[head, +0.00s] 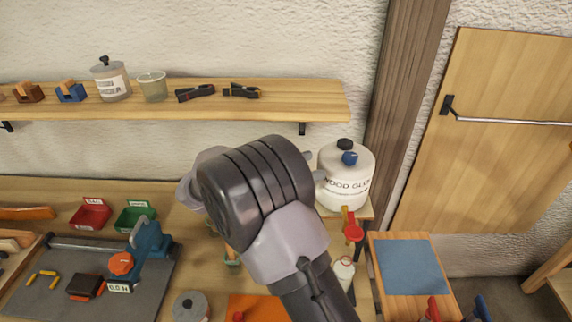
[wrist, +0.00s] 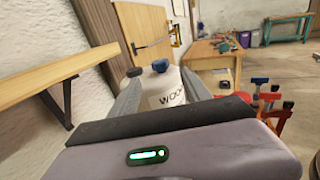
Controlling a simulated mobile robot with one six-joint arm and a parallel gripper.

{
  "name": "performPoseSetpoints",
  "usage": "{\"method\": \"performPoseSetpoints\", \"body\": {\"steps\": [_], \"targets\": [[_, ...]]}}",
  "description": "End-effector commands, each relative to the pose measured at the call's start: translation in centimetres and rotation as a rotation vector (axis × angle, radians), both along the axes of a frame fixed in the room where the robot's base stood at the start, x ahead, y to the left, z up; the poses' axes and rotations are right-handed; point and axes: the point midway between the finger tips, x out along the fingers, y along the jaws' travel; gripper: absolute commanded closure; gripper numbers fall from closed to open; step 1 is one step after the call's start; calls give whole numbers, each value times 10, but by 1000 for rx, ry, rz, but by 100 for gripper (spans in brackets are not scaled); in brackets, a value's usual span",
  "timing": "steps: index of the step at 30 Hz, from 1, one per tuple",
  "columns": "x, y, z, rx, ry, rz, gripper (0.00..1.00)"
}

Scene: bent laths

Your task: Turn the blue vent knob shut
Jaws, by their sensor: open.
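The blue vent knob (head: 349,158) sits on the upper part of a white wood glue jug (head: 345,183), next to a black cap (head: 344,144). The jug stands upright on a wooden surface below the right end of the shelf. My gripper (wrist: 161,75) is open and empty. In the wrist view the blue knob (wrist: 160,66) and the white jug (wrist: 168,92) show ahead, between the two grey fingers. In the head view my arm hides most of the gripper; finger parts show just left of the jug. The knob's turn position is too small to tell.
A wall shelf (head: 240,108) with a jar, a cup and clamps runs above and left. A dark wooden post (head: 402,70) rises behind the jug. A red-topped bottle (head: 345,268) stands below it. A bench with trays and a blue tool (head: 150,242) lies left.

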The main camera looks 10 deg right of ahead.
Motion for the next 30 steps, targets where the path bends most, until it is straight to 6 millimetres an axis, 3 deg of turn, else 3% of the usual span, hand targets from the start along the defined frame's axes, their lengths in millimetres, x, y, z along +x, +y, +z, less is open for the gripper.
{"method": "performPoseSetpoints", "body": {"steps": [3, 9, 23, 26, 29, 30], "targets": [[-5, 30, 3, 0, -1, 3, 44], [-10, 57, 1, -1, 0, 1, 44], [-11, 58, 0, 4, -2, -3, 44], [-24, 33, 3, 100, -40, -55, 44], [-72, -19, -3, 363, -167, -197, 44], [-100, -37, -12, 501, -251, -278, 44]]}}
